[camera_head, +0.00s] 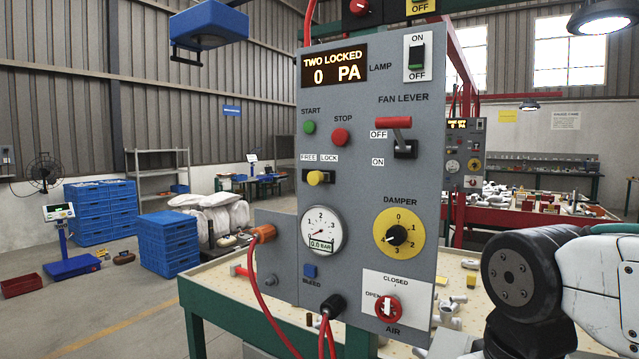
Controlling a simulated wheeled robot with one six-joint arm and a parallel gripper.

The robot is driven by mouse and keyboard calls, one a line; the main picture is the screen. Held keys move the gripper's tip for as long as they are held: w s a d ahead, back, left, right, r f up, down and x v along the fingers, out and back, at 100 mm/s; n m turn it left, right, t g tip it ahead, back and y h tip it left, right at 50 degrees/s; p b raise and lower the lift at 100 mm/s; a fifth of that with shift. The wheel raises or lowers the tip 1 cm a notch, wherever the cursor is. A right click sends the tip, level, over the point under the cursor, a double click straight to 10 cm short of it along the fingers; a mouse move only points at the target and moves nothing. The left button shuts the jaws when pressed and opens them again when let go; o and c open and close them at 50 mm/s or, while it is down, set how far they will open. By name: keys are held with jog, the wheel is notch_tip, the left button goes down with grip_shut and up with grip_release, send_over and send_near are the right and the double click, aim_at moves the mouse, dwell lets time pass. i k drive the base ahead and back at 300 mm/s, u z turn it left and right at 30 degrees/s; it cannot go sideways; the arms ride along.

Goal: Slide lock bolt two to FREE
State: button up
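A grey control panel (350,100) stands in front of me, and its lit display (334,65) reads "TWO LOCKED 0 PA". The lock bolt has a yellow knob (317,178) in a short dark horizontal slot, below the labels FREE on the left and LOCK on the right. The knob sits near the middle of the slot in this view; I cannot tell its exact end position from the knob alone. My arm shows at the right, clear of the panel. My gripper is not in view.
A red hose (262,300) hangs at lower left. A similar panel (465,160) stands behind.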

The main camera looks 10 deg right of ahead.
aim_at(314, 178)
jog(key=u, duration=0.55)
jog(key=k, duration=0.15)
jog(key=z, duration=1.1)
jog(key=i, duration=0.45)
jog(key=u, duration=1.9)
